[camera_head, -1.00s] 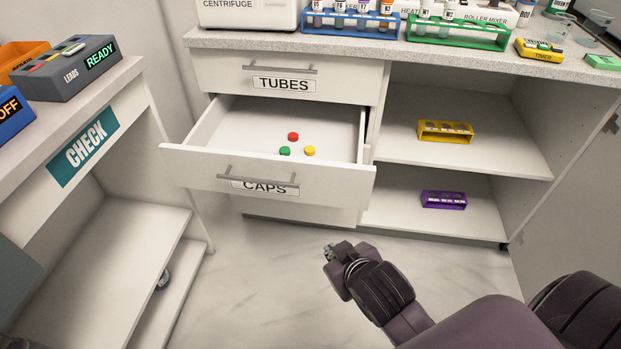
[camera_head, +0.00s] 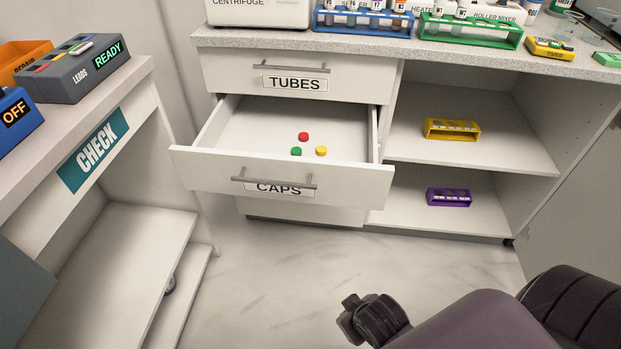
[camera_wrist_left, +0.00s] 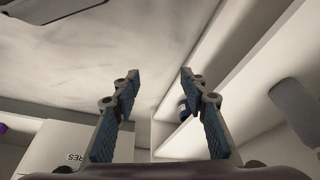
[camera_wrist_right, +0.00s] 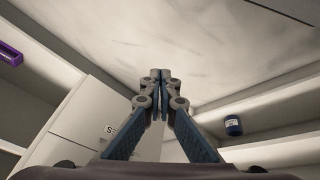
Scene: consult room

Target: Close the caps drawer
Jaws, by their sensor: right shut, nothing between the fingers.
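The caps drawer (camera_head: 285,175) is pulled well out of the white cabinet, under the tubes drawer (camera_head: 294,75). Its front has a bar handle (camera_head: 273,183) and a CAPS label. A red cap (camera_head: 303,136), a green cap (camera_head: 296,151) and a yellow cap (camera_head: 321,151) lie inside. My right gripper (camera_wrist_right: 162,75) is shut and empty in the right wrist view. In the head view my right arm is below and right of the drawer, apart from it. My left gripper (camera_wrist_left: 160,76) is open and empty in the left wrist view; the head view does not show it.
Open shelves right of the drawer hold a yellow rack (camera_head: 451,129) and a purple rack (camera_head: 449,197). The CHECK counter (camera_head: 93,150) stands at the left. Tube racks and devices stand on the worktop. The floor (camera_head: 270,280) before the drawer is clear.

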